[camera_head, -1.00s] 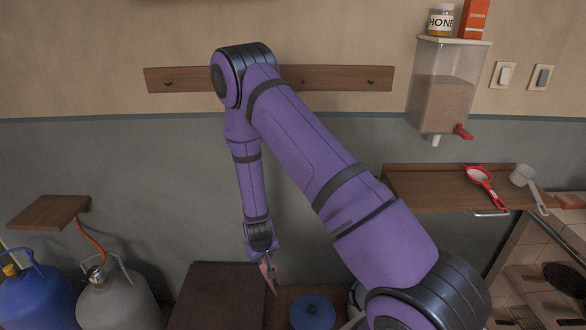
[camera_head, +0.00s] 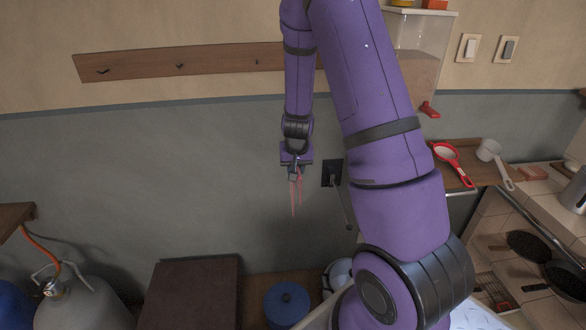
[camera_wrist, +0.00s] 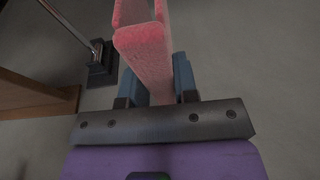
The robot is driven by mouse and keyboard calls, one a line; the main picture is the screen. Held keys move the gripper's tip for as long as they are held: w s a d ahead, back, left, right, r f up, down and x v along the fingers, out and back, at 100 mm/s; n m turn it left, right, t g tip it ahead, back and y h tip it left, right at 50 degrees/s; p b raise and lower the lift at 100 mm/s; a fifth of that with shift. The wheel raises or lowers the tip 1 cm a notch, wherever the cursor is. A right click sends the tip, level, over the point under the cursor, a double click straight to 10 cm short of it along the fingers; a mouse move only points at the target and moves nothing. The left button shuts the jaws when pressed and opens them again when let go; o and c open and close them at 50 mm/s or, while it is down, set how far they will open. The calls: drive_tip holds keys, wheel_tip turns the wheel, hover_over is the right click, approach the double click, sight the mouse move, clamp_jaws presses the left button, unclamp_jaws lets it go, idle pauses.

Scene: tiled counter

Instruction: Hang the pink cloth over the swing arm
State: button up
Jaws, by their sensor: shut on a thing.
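The pink cloth (camera_head: 295,196) hangs down, folded narrow, from my gripper (camera_head: 295,174) in the head view. In the wrist view the cloth (camera_wrist: 146,50) is clamped between the two blue fingers of my gripper (camera_wrist: 158,82). The swing arm (camera_head: 342,202) is a thin rod on a dark wall plate, just right of my gripper and the cloth. In the wrist view the swing arm (camera_wrist: 68,24) and its plate are at upper left, apart from the cloth. Part of the rod's end is close to my arm in the head view.
A wooden peg rail (camera_head: 180,66) is on the wall at upper left. A dark brown box-like top (camera_head: 190,292) and a blue lidded pot (camera_head: 286,303) are below.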

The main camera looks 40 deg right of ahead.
hover_over(339, 194)
drive_tip(key=shift+a+f, duration=0.1)
drive_tip(key=shift+f, duration=5.55)
drive_tip(key=o, duration=1)
drive_tip(key=shift+s+r, duration=0.1)
